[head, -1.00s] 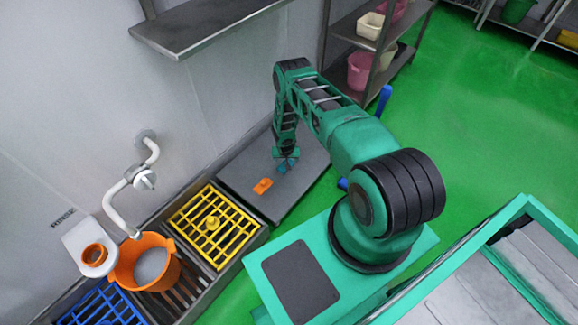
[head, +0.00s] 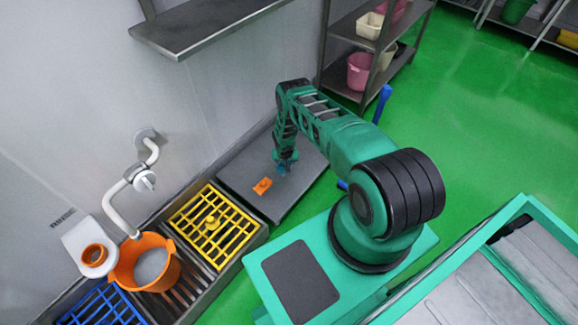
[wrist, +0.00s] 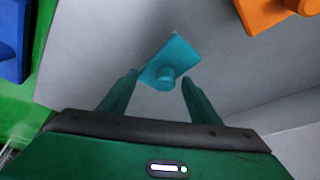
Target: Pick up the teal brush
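The teal brush (wrist: 178,52) lies on the grey worktop in the wrist view. It has a flat rectangular block with a short round knob. My gripper (wrist: 160,77) is open, with one finger on each side of the knob end and visible space between the fingers and the knob. The block extends beyond the fingertips. How far the fingertips are above the worktop is hard to tell. In the head view my gripper (head: 285,161) points down over the worktop, and the brush is small and mostly hidden under it.
An orange brush (head: 262,186) lies on the grey worktop (head: 240,174), left of my gripper; it also shows at the wrist view's top right (wrist: 275,10). A yellow grate (head: 240,237) and an orange bucket (head: 168,277) stand further left. A wall shelf (head: 205,35) hangs above.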

